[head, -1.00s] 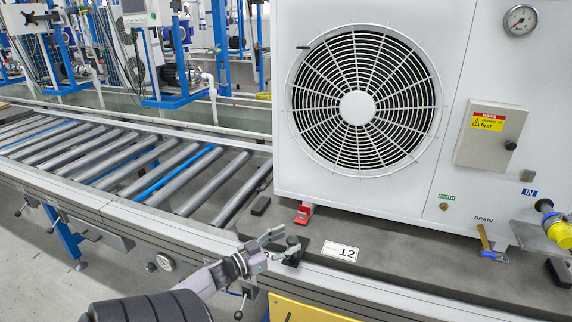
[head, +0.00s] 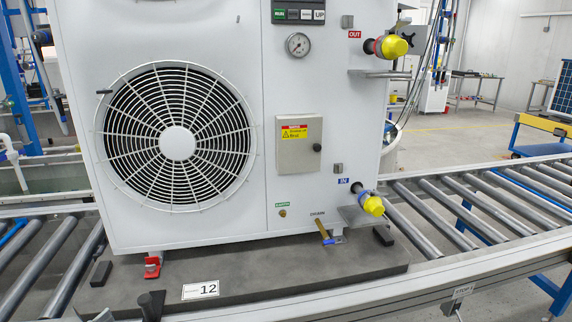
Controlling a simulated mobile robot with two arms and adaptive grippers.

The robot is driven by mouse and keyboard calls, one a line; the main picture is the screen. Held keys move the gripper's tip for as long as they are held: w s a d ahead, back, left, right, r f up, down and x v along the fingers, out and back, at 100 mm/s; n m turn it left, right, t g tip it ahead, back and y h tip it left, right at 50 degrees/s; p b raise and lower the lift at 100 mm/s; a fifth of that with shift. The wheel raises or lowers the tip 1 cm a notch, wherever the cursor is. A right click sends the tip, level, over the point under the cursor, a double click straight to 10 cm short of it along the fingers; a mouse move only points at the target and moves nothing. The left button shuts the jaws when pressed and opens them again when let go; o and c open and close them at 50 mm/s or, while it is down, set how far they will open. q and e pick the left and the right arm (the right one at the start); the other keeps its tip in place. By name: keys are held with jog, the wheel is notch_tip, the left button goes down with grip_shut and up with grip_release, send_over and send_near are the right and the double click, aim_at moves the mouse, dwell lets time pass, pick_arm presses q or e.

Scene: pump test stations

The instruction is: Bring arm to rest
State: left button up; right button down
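The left arm is almost wholly below the head view. A small pale grey piece (head: 103,315) at the bottom edge, left of a black knob (head: 151,305), may be the tip of my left gripper. Whether its fingers are open or shut does not show. My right gripper is out of view. The white pump unit (head: 240,225) stands upright on a dark grey pallet (head: 270,278) with a number 12 label (head: 200,290).
Roller conveyors (head: 480,205) run to both sides of the pallet. Yellow-capped connectors (head: 392,46) (head: 371,204) stick out on the unit's right side. A red clip (head: 152,266) sits at its front left foot. A metal rail (head: 470,268) edges the front.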

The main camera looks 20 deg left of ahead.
pick_arm(q)
notch_tip(320, 180, up, 6)
jog(key=p, duration=0.6)
jog(key=s+d+f+n+g+y+p, duration=0.1)
jog(key=s+d+f+g, duration=0.25)
jog(key=f, duration=0.65)
jog(key=s+d+f+g+y, duration=0.1)
jog(key=s+d+f+g, duration=0.2)
jog(key=f, duration=0.7)
jog(key=s+d+f+n+g+y+p, duration=0.15)
jog(key=s+d+f, duration=0.3)
jog(key=f, duration=0.65)
jog(key=s+d+f+m+g+h, duration=0.1)
jog(key=s+d+f+g, duration=0.2)
jog(key=d, duration=0.4)
jog(key=s+d+f+m+g+h, duration=0.1)
jog(key=s+d+f+m+g, duration=0.1)
jog(key=s+d+f, duration=0.4)
jog(key=s+d+f+m+g+h+p, duration=0.1)
jog(key=s+d+f+g, duration=0.3)
jog(key=s+d, duration=0.4)
jog(key=shift+d+f+m, duration=0.15)
jog(key=shift+d+m, duration=0.4)
jog(key=shift+d, duration=0.65)
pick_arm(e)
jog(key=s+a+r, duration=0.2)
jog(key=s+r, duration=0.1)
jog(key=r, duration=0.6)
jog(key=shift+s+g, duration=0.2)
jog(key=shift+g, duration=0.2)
